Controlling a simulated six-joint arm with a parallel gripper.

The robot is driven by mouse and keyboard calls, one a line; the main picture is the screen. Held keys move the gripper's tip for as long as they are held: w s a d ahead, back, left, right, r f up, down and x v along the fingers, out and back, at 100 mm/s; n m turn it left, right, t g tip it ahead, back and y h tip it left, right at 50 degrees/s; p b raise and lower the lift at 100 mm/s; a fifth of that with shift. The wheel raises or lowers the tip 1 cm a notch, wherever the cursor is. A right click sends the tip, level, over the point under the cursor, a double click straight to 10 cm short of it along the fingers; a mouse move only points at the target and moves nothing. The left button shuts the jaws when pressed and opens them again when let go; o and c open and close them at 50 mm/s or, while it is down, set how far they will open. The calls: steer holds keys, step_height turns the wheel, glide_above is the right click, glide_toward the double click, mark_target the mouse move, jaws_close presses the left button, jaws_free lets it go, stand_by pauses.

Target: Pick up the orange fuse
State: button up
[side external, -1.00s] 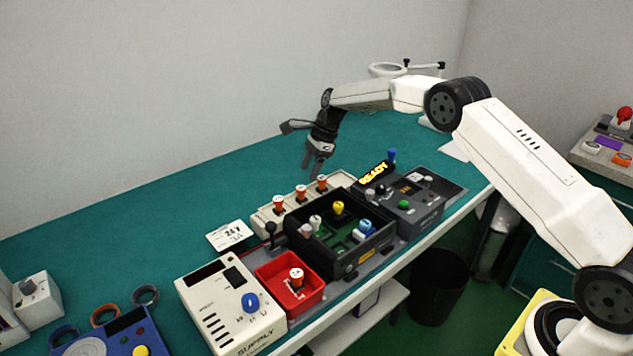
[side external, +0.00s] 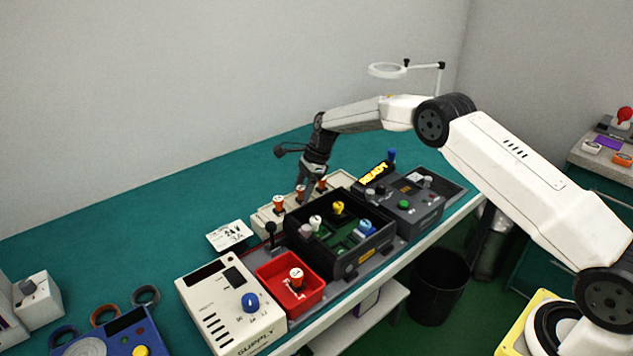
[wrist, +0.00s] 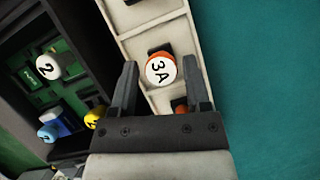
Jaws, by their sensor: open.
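Three orange fuses with white caps stand in a row in the beige rack (side external: 262,222): a near one (side external: 278,203), a middle one (side external: 300,193) and a far one (side external: 322,184). My gripper (side external: 302,182) is open and low over this row, close to the middle fuse. Another orange fuse (wrist: 181,106) is mostly hidden behind the gripper body. One more orange-and-white fuse (side external: 296,278) is in the red tray (side external: 262,279).
A dark open box (side external: 352,263) with white, yellow and blue fuses stands beside the rack. A black lever (side external: 271,232), a printed card (side external: 229,235), the supply unit (side external: 215,290) and the READY unit (side external: 425,215) are nearby. The green bench behind is clear.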

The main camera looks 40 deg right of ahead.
steer(key=shift+x, duration=0.95)
jaws_close()
steer(key=shift+r, duration=0.15)
steer(key=shift+r, duration=1.45)
steer(key=shift+s+r, duration=0.45)
steer(key=shift+r, duration=0.1)
steer(key=s+r, duration=0.8)
steer(key=s, duration=0.5)
steer(key=shift+r, duration=0.35)
